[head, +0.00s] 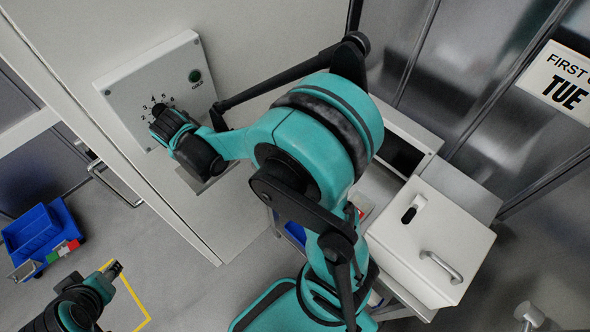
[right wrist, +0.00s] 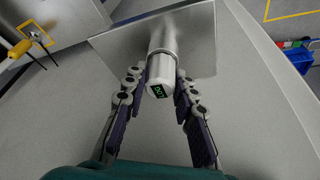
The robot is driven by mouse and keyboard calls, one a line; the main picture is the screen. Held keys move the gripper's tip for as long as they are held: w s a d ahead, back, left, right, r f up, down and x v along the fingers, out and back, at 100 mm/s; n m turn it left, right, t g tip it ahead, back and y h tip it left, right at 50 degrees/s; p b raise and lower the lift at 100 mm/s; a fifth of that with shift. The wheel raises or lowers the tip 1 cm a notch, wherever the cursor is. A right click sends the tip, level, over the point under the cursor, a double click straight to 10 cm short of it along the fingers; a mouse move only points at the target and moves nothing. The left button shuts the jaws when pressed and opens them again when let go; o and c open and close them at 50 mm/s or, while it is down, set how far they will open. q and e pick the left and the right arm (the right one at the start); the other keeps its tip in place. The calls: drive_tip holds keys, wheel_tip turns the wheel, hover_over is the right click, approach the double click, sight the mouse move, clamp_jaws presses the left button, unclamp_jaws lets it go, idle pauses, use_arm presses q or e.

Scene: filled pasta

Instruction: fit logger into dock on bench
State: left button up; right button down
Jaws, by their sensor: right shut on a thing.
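The logger (right wrist: 160,78) is a pale cylinder with a small green display on its near end. In the right wrist view it sits between the fingers of my right gripper (right wrist: 160,88), which is shut on it. Its far end meets or overlaps a grey metal plate (right wrist: 198,40); I cannot tell whether it touches. In the head view my right gripper (head: 172,128) is in front of the wall panel, and the logger is hidden there. I cannot pick out the dock for certain. My left gripper (head: 114,268) is low at the left, away from the panel; its jaw opening is unclear.
A grey panel (head: 130,82) with a numbered dial and a dark green button is on the pale wall. A white box (head: 450,225) with a handle stands at the right. A blue bin (head: 40,232) is on the floor at the left, near yellow floor marking (head: 133,298).

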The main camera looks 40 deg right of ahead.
drive_tip(key=shift+r+p, duration=0.45)
drive_tip(key=shift+r, duration=0.25)
idle(0.7)
drive_tip(key=shift+r+p, duration=1.55)
drive_tip(key=shift+r, duration=0.55)
drive_tip(key=shift+d+r+p, duration=0.1)
drive_tip(key=shift+r+p, duration=0.35)
drive_tip(key=shift+r, duration=0.25)
